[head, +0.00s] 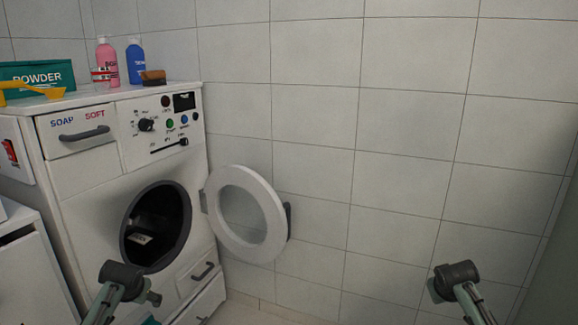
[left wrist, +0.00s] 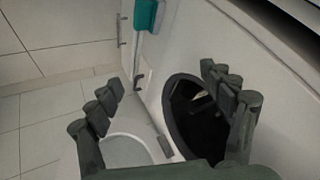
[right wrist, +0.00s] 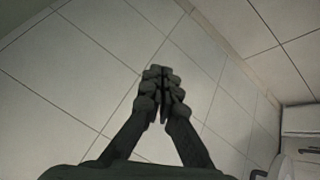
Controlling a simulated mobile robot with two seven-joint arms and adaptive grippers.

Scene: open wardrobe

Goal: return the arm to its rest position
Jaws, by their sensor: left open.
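My left gripper (left wrist: 162,78) is open in the left wrist view, with its dark fingers spread wide and nothing between them. Behind the fingers are the washing machine's round drum opening (left wrist: 192,115) and its open door (left wrist: 122,150). My right gripper (right wrist: 160,72) has its fingers together with nothing visible between them, over a tiled surface. In the head view, dark parts of my two arms show low at the left and right; the fingers cannot be made out there.
The white washing machine (head: 85,180) stands at the left. Its round door (head: 222,235) is swung open to the right. A powder box (head: 45,72), a pink bottle (head: 102,60), a blue bottle (head: 136,65) and a brush (head: 153,78) stand on top. The tiled wall beyond is bare.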

